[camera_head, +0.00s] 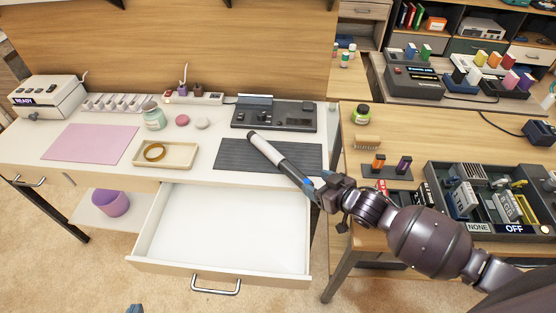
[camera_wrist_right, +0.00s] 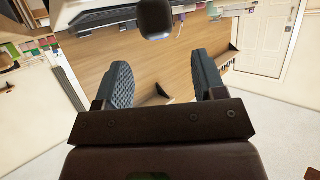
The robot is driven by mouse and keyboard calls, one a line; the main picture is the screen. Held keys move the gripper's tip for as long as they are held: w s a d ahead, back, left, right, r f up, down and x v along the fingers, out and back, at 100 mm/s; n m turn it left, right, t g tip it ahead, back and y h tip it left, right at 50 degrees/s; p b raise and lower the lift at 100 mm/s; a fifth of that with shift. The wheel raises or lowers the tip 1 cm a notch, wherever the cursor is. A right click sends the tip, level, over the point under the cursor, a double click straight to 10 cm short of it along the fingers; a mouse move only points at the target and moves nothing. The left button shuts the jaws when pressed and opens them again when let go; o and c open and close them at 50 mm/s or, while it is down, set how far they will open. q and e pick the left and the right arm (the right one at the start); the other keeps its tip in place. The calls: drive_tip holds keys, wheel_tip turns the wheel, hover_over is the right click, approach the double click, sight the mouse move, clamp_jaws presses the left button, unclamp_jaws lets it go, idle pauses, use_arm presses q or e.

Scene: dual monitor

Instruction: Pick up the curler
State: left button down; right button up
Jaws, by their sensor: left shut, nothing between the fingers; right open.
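The curler (camera_head: 268,151), a white wand with a black lower part, shows over the dark grey ribbed mat (camera_head: 234,158). Its near end points at my right gripper (camera_head: 313,188), which is at the desk's front right edge. In the right wrist view my right gripper (camera_wrist_right: 158,85) is open, its two fingers well apart with nothing gripped. A dark rounded end (camera_wrist_right: 153,18), perhaps the curler's, shows beyond the fingertips. I cannot tell whether the fingers touch the curler. Only a blue tip of my left gripper (camera_head: 135,309) shows at the bottom edge; it is shut and empty.
An open, empty drawer (camera_head: 225,235) juts out below the desk. A black control panel (camera_head: 298,122) stands behind the mat. A shallow tray (camera_head: 180,162) with a ring and a pink mat (camera_head: 88,143) lie left. A dark tool tray (camera_head: 432,190) sits on the right table.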

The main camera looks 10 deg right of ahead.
sight(301, 176)
drive_tip(key=x, duration=0.3)
drive_tip(key=b+x, duration=0.1)
drive_tip(key=x, duration=0.2)
drive_tip(key=shift+s+f, duration=0.1)
drive_tip(key=shift+f, duration=0.2)
drive_tip(key=shift+w+a+f, duration=0.1)
drive_tip(key=shift+w+a, duration=0.05)
drive_tip(key=shift+w, duration=0.15)
use_arm(q)
drive_tip(key=shift+w+d+f, duration=0.15)
drive_tip(key=shift+w+f, duration=0.05)
drive_tip(key=shift+f, duration=0.05)
use_arm(e)
clamp_jaws()
